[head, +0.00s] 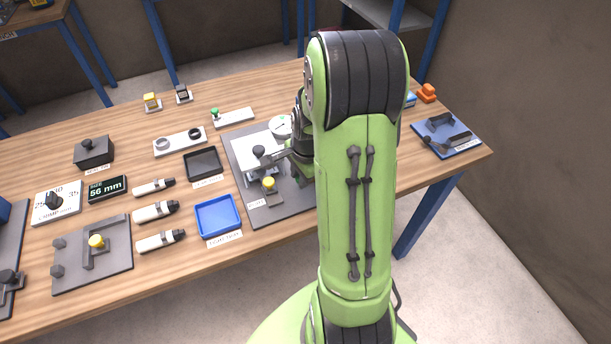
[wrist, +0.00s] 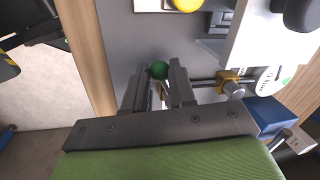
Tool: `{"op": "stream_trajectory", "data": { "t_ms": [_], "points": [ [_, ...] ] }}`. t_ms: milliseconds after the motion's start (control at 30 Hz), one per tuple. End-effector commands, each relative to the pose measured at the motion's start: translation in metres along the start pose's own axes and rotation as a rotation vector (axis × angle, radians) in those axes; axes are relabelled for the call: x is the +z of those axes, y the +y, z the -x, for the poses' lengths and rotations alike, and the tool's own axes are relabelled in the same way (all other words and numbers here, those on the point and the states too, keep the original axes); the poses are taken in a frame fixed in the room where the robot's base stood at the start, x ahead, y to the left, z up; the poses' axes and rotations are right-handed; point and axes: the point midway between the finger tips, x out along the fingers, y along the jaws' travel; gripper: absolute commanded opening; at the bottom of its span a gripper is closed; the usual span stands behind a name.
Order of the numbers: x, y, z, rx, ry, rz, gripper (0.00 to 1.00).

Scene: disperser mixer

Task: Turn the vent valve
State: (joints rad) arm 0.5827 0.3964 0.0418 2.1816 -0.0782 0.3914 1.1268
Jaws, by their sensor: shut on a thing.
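The vent valve's green knob (wrist: 159,70) shows in the wrist view between the fingertips of my gripper (wrist: 158,86). The fingers are shut on it, one on each side. The knob's lower part and stem are hidden by the fingers. I cannot tell how far the valve is turned.
Close right of my fingers in the wrist view are a brass fitting (wrist: 229,76), a white gauge (wrist: 268,76) and a blue block (wrist: 266,112). A yellow knob (head: 268,183) stands on the plate. A blue tray (head: 234,229) and black tray (head: 218,173) lie to the left.

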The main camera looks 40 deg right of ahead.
Motion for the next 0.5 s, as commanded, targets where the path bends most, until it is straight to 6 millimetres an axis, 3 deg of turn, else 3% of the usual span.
{"op": "stream_trajectory", "data": {
  "t_ms": [500],
  "points": [
    [0.0021,-0.0128,-0.0021,-0.003,0.045,-0.234,0.0]
  ]
}}
